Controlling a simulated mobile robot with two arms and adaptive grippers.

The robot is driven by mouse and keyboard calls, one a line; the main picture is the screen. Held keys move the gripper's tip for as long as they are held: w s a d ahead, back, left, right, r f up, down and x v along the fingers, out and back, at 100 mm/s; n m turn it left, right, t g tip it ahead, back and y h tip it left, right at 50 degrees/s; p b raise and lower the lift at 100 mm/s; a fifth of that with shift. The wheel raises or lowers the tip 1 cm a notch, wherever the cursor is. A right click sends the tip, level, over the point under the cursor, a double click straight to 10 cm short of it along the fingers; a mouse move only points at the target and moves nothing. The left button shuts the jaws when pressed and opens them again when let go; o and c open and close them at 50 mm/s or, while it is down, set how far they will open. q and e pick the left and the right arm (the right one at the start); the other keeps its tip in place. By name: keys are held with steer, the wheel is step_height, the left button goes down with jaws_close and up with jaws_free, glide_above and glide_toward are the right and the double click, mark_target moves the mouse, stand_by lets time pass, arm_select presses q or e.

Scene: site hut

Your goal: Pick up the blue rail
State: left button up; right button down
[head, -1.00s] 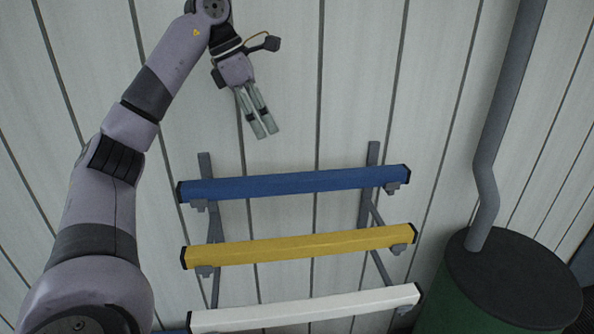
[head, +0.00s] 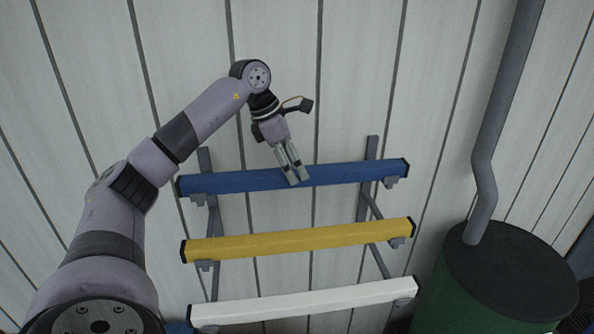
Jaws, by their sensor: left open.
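The blue rail (head: 348,174) is a long bar with black end caps. It lies level across the top brackets of a grey wall rack (head: 370,148). My left gripper (head: 297,182) points down, with its fingertips overlapping the middle of the blue rail in the head view. Its two fingers are slightly apart, with nothing seen held between them. I cannot tell whether the fingers touch the rail or are only in front of or above it. My right gripper is not in view.
A yellow rail (head: 300,241) and a white rail (head: 305,302) rest on lower brackets of the rack. A green drum-like stove (head: 470,290) with a dark top and a grey pipe (head: 484,190) stands at the right. The pale panelled wall above the rack is clear.

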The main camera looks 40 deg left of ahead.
arm_select(q)
steer(key=shift+x, duration=1.15)
jaws_close()
steer(key=shift+r, duration=0.1)
